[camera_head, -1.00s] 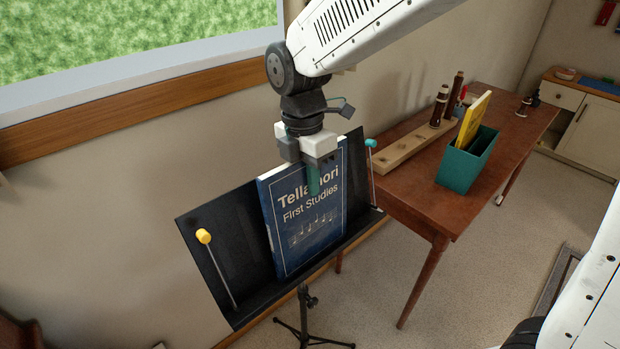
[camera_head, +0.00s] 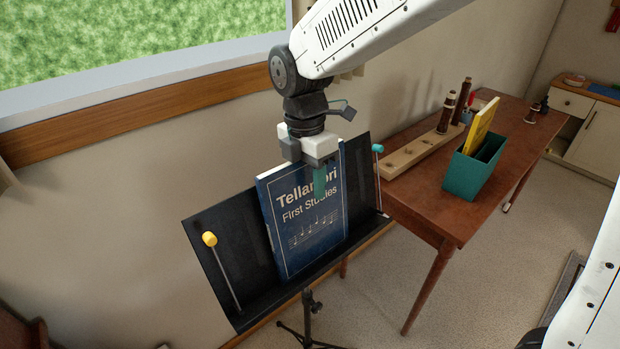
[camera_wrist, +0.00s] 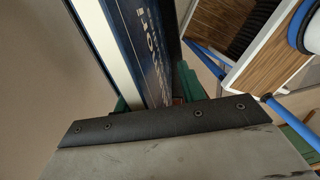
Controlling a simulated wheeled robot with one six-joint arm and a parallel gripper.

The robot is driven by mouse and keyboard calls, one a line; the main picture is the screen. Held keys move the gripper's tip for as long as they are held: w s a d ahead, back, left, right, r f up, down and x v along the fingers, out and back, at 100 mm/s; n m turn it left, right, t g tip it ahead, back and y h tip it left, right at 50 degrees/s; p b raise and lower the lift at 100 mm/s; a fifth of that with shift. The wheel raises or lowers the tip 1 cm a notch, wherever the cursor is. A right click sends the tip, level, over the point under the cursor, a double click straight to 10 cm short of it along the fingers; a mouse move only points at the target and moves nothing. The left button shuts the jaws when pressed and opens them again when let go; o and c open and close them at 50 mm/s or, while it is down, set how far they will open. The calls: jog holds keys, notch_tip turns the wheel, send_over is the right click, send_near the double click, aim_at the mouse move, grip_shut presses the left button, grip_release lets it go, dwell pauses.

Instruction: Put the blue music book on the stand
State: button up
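The blue music book (camera_head: 305,225), titled "Tellamori First Studies", stands upright and leans slightly back on the black music stand (camera_head: 215,270), its lower edge at the stand's ledge. My gripper (camera_head: 320,180) is at the book's top edge, with a green finger in front of the cover; the rear finger is hidden in the head view. In the wrist view, the book (camera_wrist: 150,50) runs between the green fingers (camera_wrist: 155,100), which appear closed on it. Whether the ledge bears the book's weight I cannot tell.
The stand has a yellow-tipped arm (camera_head: 210,239) and a teal-tipped arm (camera_head: 377,149). To the right, a wooden table (camera_head: 430,205) carries a teal box (camera_head: 462,172) with a yellow book (camera_head: 479,128) and a wooden rack (camera_head: 420,152). A wall and window lie behind.

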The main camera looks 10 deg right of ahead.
jog(key=r, duration=0.7)
jog(key=shift+w+a+r, duration=0.25)
jog(key=shift+w+r, duration=0.05)
jog(key=shift+r, duration=0.1)
jog(key=shift+s+d+r, duration=0.1)
jog(key=shift+s+d, duration=0.05)
jog(key=shift+d, duration=0.25)
jog(key=s+d+r+m+t, duration=0.1)
jog(key=s+d+r+m, duration=0.2)
jog(key=s+d+m, duration=0.65)
jog(key=s+d+f+m+t, duration=0.1)
jog(key=s+d+f+m, duration=0.2)
jog(key=s+d+m, duration=0.8)
jog(key=s+m, duration=0.1)
jog(key=m, duration=0.3)
jog(key=shift+d+f+y, duration=0.3)
jog(key=shift+d+f, duration=0.1)
